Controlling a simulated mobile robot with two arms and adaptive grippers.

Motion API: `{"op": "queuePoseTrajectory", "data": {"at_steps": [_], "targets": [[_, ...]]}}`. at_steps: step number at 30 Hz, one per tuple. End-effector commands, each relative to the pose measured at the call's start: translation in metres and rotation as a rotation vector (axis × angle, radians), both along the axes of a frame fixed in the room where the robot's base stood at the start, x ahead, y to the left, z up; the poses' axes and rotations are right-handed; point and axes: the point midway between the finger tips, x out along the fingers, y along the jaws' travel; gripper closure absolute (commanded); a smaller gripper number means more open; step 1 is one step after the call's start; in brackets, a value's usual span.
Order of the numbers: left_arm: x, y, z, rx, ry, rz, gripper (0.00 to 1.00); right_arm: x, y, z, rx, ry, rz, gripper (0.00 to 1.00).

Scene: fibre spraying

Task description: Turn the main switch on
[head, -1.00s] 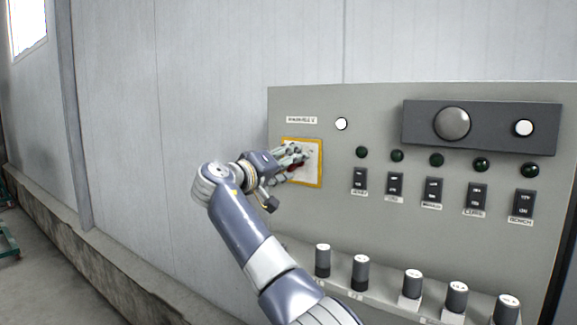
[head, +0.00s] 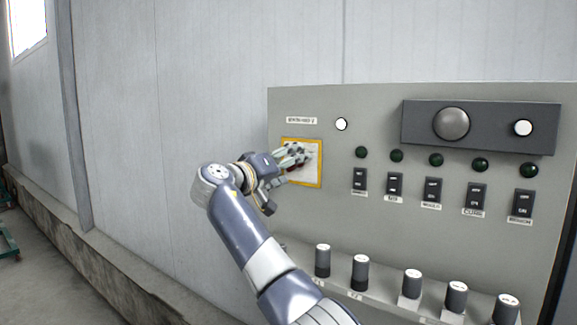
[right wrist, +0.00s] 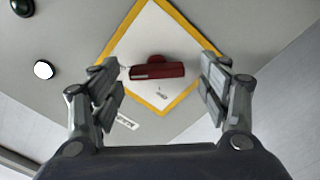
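The main switch is a red handle (right wrist: 157,71) on a white plate with a yellow border (right wrist: 190,25). In the head view the bordered plate (head: 320,171) is at the panel's left, and the handle is mostly hidden behind my right gripper (head: 298,156). In the right wrist view my right gripper (right wrist: 160,65) is open, with one finger at each end of the handle. The left finger looks close to the handle's end; a gap shows at the right. The handle lies diagonal to the plate's edges. My left gripper is out of view.
The grey control panel (head: 300,220) also carries a white round lamp (head: 341,124), several dark green lamps (head: 436,160), black rocker switches (head: 433,190) and a lower row of knobs (head: 361,272). A dark box with a large round button (head: 452,124) sits at upper right.

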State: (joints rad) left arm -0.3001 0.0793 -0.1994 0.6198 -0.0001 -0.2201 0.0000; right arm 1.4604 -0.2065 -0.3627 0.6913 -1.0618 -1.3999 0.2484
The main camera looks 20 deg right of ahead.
Motion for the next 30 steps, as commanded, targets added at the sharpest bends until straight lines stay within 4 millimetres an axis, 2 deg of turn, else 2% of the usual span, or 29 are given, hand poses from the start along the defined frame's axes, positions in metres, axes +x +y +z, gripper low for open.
{"op": "queuePoseTrajectory", "data": {"at_steps": [6,10,21,25,30], "targets": [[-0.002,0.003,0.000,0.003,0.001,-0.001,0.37,-0.001,0.001,0.002,-0.004,-0.003,0.001,0.30],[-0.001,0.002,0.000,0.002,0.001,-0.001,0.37,-0.008,0.010,0.003,-0.003,-0.005,0.001,0.30],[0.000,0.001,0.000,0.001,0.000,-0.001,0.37,-0.054,0.071,0.001,-0.001,-0.002,0.005,0.30],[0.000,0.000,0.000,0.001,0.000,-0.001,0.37,-0.066,0.086,0.001,-0.001,-0.002,0.002,0.30],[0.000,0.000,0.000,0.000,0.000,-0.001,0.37,-0.073,0.094,0.001,-0.002,0.000,0.000,0.30]]}}
